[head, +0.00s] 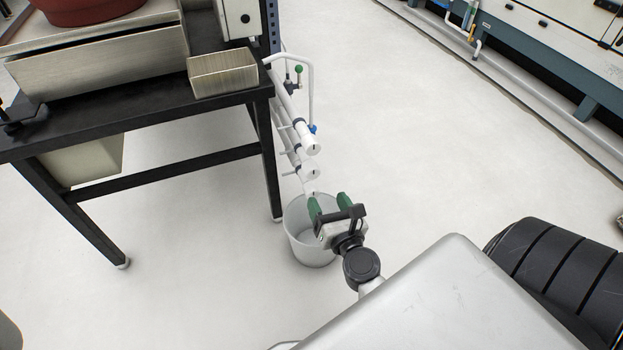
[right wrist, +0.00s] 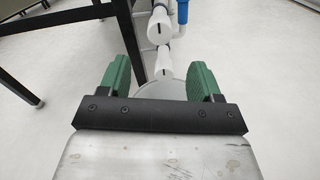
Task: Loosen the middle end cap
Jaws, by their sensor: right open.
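Three white pipes with slotted end caps run beside the black table's leg. The middle end cap (head: 310,172) sits below the top end cap (head: 314,148) and above the lowest one (head: 311,193), which is partly hidden by my gripper. My right gripper (head: 329,204) is open and empty, its green fingers near the lowest cap and below the middle one. In the right wrist view, two slotted caps show beyond the fingers (right wrist: 165,82); the upper one (right wrist: 160,28) looks like the middle cap, but I cannot be sure. My left gripper is out of view.
A white bucket (head: 302,238) stands on the floor under the pipe ends, partly behind my right gripper. The black table (head: 160,125) is at the left, with a metal box (head: 222,73) near its edge.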

